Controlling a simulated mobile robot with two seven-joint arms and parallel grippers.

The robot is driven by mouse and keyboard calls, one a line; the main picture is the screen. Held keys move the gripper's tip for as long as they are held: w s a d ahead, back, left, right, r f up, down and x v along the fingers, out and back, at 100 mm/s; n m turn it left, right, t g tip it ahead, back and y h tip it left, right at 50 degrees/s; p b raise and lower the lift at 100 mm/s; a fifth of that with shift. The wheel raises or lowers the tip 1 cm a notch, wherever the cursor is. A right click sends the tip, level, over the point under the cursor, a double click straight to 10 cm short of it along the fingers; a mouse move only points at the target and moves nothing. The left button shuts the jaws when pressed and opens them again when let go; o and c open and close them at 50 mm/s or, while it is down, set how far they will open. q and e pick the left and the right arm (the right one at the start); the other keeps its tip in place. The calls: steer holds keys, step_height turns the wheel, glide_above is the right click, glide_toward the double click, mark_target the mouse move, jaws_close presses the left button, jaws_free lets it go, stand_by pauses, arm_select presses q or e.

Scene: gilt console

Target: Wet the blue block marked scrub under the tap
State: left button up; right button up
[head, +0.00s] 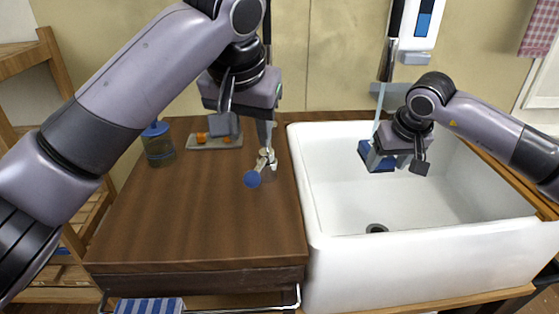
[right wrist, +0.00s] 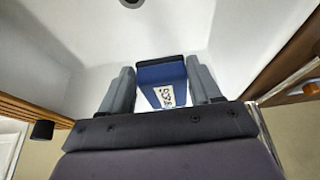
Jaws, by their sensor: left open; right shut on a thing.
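The blue block (head: 381,165) is in my right gripper (head: 396,162), over the white sink basin. In the right wrist view the block (right wrist: 160,73) sits between the two fingers, with a white label of dark letters on its face. A pale blue water stream (head: 380,104) falls from the tap (head: 386,66) at the sink's back and comes down at the block; the exact contact is partly hidden by the gripper. My left gripper (head: 247,130) is open above the wooden counter.
The white sink (head: 340,200) has a drain (head: 376,228). On the brown counter (head: 200,220) stand a blue-lidded jar (head: 158,148), a tray (head: 205,143) with orange items, and a small metal item with a blue disc (head: 252,179) below my left gripper. A striped towel (head: 150,305) hangs in front.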

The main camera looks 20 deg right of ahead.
mark_target(257, 169)
arm_select(q)
steer(key=x, duration=1.2)
steer(key=shift+w, duration=0.4)
jaws_close()
